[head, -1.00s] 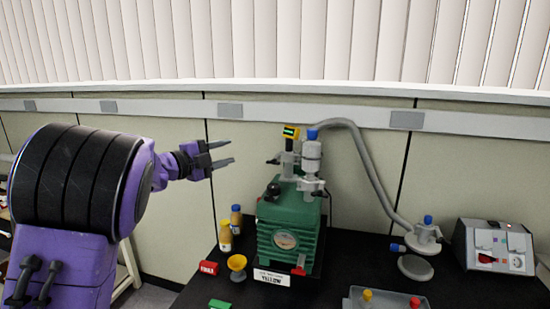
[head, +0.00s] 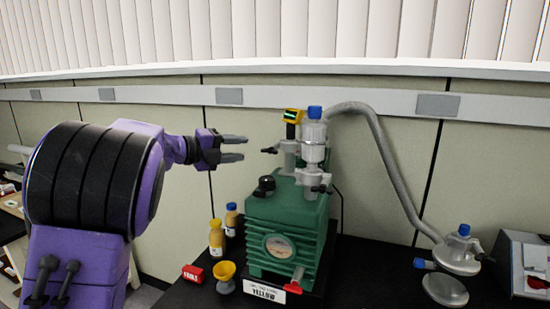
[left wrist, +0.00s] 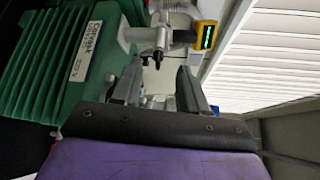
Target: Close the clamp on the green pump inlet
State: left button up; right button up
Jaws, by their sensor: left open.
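The green pump (head: 290,225) stands on the black bench, with metal fittings rising from its top. A clamp with a small black knob (head: 270,150) sticks out to the left of the fitting below the yellow gauge. The knob also shows in the left wrist view (left wrist: 156,57), beside the pump body (left wrist: 60,60). I cannot tell how far the clamp is closed. My left gripper (head: 244,148) is open and empty, just left of the knob and apart from it. In the left wrist view its fingers (left wrist: 162,82) point toward the knob. My right gripper is out of view.
The yellow gauge (head: 293,115) and a blue-capped clear trap (head: 314,140) stand above the pump. A second clamp (head: 318,187) sits on the right fitting. A grey hose (head: 390,165) runs right. Small bottles (head: 217,238) and a yellow funnel (head: 225,275) stand left of the pump.

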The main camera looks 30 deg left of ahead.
aim_at(270, 148)
pick_arm(q)
jog(key=p+x, duration=0.4)
jog(key=x, duration=0.7)
jog(key=shift+w, duration=0.1)
jog(key=shift+d, duration=0.1)
jog(key=shift+c, duration=0.9)
grip_shut()
